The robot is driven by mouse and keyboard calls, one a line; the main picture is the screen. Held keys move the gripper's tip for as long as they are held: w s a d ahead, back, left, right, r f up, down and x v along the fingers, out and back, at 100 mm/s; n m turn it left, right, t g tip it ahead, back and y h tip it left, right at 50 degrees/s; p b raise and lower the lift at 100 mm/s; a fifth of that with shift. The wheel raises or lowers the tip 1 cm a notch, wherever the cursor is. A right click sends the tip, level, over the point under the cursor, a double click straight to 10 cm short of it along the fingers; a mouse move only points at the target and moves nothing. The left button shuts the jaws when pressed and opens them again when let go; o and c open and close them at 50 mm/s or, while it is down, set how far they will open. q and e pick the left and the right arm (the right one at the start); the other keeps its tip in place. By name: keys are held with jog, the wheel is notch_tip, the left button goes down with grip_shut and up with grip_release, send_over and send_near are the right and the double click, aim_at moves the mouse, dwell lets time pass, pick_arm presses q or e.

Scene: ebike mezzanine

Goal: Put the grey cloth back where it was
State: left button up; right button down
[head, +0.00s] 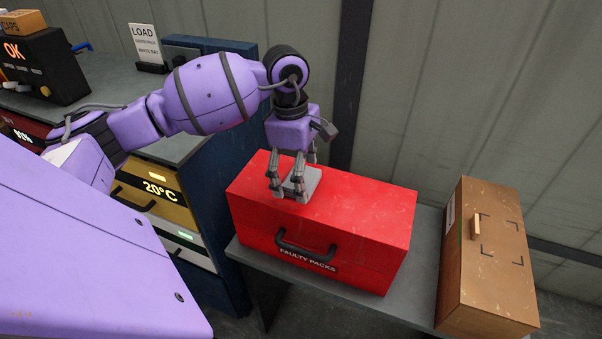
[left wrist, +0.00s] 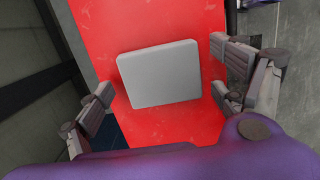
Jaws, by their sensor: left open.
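The grey cloth (head: 304,182) is a flat, folded square on top of the red box (head: 370,212) labelled FAULTY PACKS. My left gripper (head: 289,190) is above the red lid at the cloth, fingers pointing down. In the left wrist view the cloth (left wrist: 160,74) lies flat on the red lid (left wrist: 125,20). The left gripper (left wrist: 165,95) is open there, with one finger on each side of the cloth and visible gaps between. In the head view the fingers hide part of the cloth. My right gripper is in neither view.
The red box stands on a grey bench (head: 427,250). A brown box (head: 490,255) with corner marks on its lid stands to the right. A blue cabinet (head: 215,190) and a grey counter (head: 105,85) are at the left. The wall is close behind the red box.

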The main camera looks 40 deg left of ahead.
pick_arm(q)
jog(key=shift+r, duration=0.1)
notch_tip(320, 180, up, 12)
jog(key=a, duration=0.1)
jog(key=shift+s+a, duration=0.15)
jog(key=shift+a, duration=0.05)
